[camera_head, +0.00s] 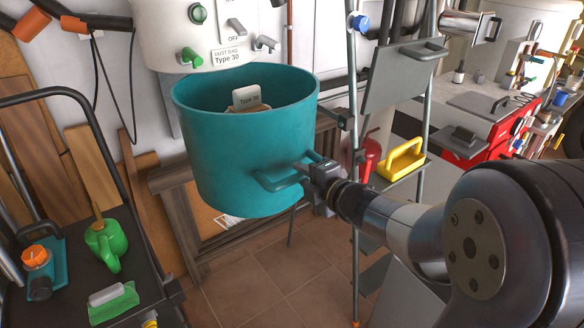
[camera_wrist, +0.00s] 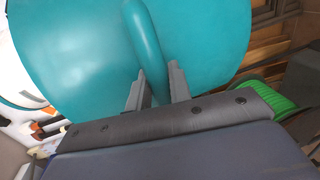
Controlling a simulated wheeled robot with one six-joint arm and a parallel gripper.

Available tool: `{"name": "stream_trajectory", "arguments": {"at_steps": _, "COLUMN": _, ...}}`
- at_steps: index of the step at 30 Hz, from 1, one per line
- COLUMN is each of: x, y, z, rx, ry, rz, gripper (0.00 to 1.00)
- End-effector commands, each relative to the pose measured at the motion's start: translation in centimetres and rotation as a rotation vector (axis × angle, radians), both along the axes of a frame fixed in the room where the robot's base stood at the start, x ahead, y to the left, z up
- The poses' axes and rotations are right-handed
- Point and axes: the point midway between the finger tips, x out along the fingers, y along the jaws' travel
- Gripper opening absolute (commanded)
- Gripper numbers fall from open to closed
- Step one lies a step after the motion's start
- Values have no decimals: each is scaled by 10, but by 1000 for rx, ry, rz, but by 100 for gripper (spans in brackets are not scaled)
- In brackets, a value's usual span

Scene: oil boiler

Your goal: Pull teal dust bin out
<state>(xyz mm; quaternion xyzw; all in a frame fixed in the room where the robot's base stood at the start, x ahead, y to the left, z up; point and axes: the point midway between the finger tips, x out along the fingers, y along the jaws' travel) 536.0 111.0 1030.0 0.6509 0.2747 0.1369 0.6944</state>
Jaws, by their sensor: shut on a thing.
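The teal dust bin (camera_head: 240,150) is a round open-topped tub in the middle of the head view, below a white machine labelled "Type 30". It has a teal handle (camera_head: 275,181) on its front side. My gripper (camera_head: 308,167) reaches in from the right and is shut on that handle. In the wrist view the bin wall (camera_wrist: 85,50) fills the upper part, and the handle (camera_wrist: 147,45) runs between the two fingers of my gripper (camera_wrist: 158,90). The bin's floor is hidden.
A black cart (camera_head: 125,285) with a green watering can (camera_head: 107,243) stands at the left. A metal shelf rack (camera_head: 355,240) with a yellow tote (camera_head: 402,160) stands close to the right of the bin. Tiled floor (camera_head: 275,265) below is clear.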

Motion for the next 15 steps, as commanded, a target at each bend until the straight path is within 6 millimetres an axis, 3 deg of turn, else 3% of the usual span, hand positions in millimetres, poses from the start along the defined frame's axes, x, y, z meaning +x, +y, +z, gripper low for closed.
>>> {"name": "stream_trajectory", "arguments": {"at_steps": 6, "x": -21, "y": -15, "z": -1, "rx": -1, "ry": 2, "rz": -2, "gripper": 0}}
{"name": "stream_trajectory", "arguments": {"at_steps": 15, "x": -29, "y": -20, "z": -1, "rx": -2, "ry": 2, "rz": 0, "gripper": 0}}
